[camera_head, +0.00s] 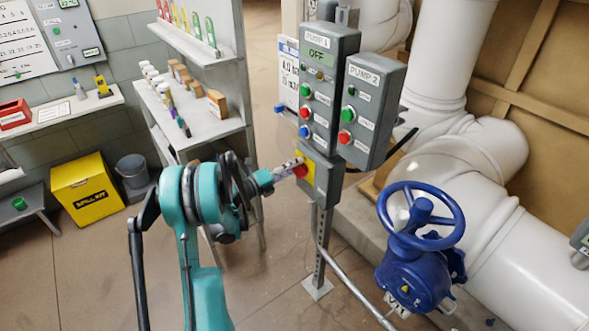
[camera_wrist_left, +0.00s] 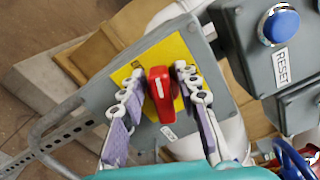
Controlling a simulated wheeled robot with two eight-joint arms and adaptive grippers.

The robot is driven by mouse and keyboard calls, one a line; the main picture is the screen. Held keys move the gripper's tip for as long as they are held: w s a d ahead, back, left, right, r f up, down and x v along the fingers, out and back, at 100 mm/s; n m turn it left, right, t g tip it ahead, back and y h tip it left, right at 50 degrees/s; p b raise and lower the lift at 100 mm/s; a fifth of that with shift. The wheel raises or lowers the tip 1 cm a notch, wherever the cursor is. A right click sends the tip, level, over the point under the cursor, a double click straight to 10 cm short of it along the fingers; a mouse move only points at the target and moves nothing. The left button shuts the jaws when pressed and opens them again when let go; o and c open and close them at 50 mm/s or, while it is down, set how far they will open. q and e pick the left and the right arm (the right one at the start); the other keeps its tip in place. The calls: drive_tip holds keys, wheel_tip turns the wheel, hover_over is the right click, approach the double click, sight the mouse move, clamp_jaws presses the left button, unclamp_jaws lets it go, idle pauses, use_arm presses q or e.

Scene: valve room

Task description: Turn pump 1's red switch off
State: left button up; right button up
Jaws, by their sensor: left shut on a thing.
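The red switch (camera_head: 300,170) is a knob on a yellow plate on a small grey box, below the PUMP 1 panel (camera_head: 329,70). That panel's display reads OFF. My left gripper (camera_head: 288,169) is at the switch, reaching it from the left. In the left wrist view the red handle (camera_wrist_left: 160,95) stands roughly upright in the picture, a white mark on its face, over the yellow plate (camera_wrist_left: 180,50). My left fingers lie on both sides of it, shut on it. My right gripper is not in view.
The PUMP 2 panel (camera_head: 366,110) stands right of PUMP 1. A blue handwheel valve (camera_head: 415,255) and white pipes (camera_head: 490,190) are on the right. A shelf (camera_head: 200,120) and a yellow spill kit box (camera_head: 87,190) are on the left. A blue RESET button (camera_wrist_left: 280,25) is near my fingers.

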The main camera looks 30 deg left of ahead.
use_arm(q)
drive_tip(key=shift+f+n, duration=0.2)
drive_tip(key=shift+n, duration=0.75)
drive_tip(key=shift+f+n, duration=0.2)
drive_tip(key=shift+n, duration=0.75)
drive_tip(key=o, duration=0.8)
drive_tip(key=shift+o, duration=0.2)
drive_tip(key=v, duration=1.2)
